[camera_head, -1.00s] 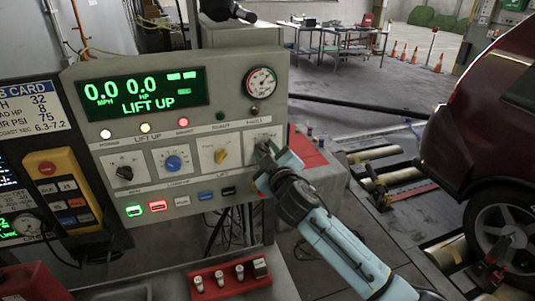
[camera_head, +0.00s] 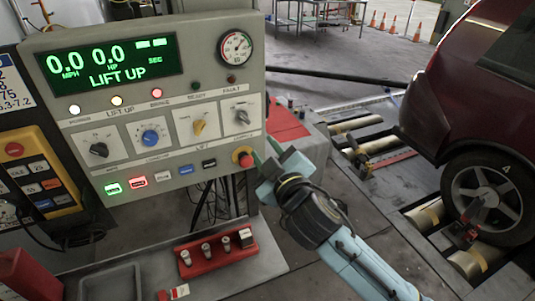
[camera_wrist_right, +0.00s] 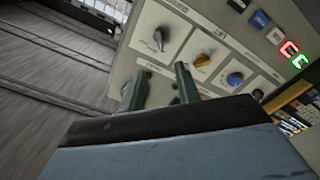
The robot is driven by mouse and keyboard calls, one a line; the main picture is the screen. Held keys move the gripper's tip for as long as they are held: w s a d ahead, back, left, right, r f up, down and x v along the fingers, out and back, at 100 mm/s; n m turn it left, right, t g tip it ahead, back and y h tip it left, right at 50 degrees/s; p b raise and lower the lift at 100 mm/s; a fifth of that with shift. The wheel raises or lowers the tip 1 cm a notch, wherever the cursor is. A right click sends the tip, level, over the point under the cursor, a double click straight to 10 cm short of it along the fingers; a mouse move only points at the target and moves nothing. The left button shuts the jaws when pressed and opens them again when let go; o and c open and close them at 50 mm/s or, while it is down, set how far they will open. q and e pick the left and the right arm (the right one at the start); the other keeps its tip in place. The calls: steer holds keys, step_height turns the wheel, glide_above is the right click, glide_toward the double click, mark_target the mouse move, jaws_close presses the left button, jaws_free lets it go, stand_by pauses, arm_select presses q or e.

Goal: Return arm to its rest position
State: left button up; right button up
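My right arm reaches in from the bottom right of the head view. Its gripper (camera_head: 265,157) is in front of the right edge of the control panel (camera_head: 85,200), beside the red stop button (camera_head: 246,160) and below the grey rightmost knob (camera_head: 242,117). In the right wrist view the two green fingers (camera_wrist_right: 160,88) stand apart with nothing between them. The grey knob (camera_wrist_right: 159,39) and yellow knob (camera_wrist_right: 202,61) lie beyond them; whether a finger touches the panel I cannot tell. My left gripper is not in view.
A red block with several plugs (camera_head: 217,248) lies on the bench below the panel. A dark red car (camera_head: 470,90) stands on rollers at the right. Open floor lies between the bench and the rollers.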

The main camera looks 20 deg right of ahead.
steer(key=shift+s, duration=0.2)
stand_by(0.3)
steer(key=s+d+f+g+b, duration=0.1)
steer(key=f+g, duration=0.1)
steer(key=f, duration=0.9)
steer(key=s+d+f+m+g+b, duration=0.1)
steer(key=f+g, duration=0.1)
steer(key=f, duration=0.9)
steer(key=s+d+f+g+b, duration=0.1)
steer(key=f+g, duration=0.2)
steer(key=f, duration=0.8)
steer(key=s+d+f+m+g+b, duration=0.1)
steer(key=s+f+g, duration=0.1)
steer(key=s+f, duration=0.7)
steer(key=s+d+f+m+g+b, duration=0.15)
steer(key=s+f, duration=0.35)
steer(key=f, duration=0.7)
steer(key=s+f+m+g, duration=0.1)
steer(key=s+f+g, duration=0.1)
steer(key=s+f, duration=0.3)
steer(key=s+d+f+g+b, duration=0.1)
steer(key=s+f, duration=0.3)
steer(key=s, duration=1)
steer(key=s+f+m+g+b, duration=0.1)
steer(key=s+f+g, duration=0.2)
steer(key=s, duration=0.6)
step_height(320, 180, down, 3)
steer(key=shift+s+d+r+m+h, duration=0.15)
steer(key=shift+s+r+m+h, duration=0.1)
steer(key=shift+m+h, duration=0.1)
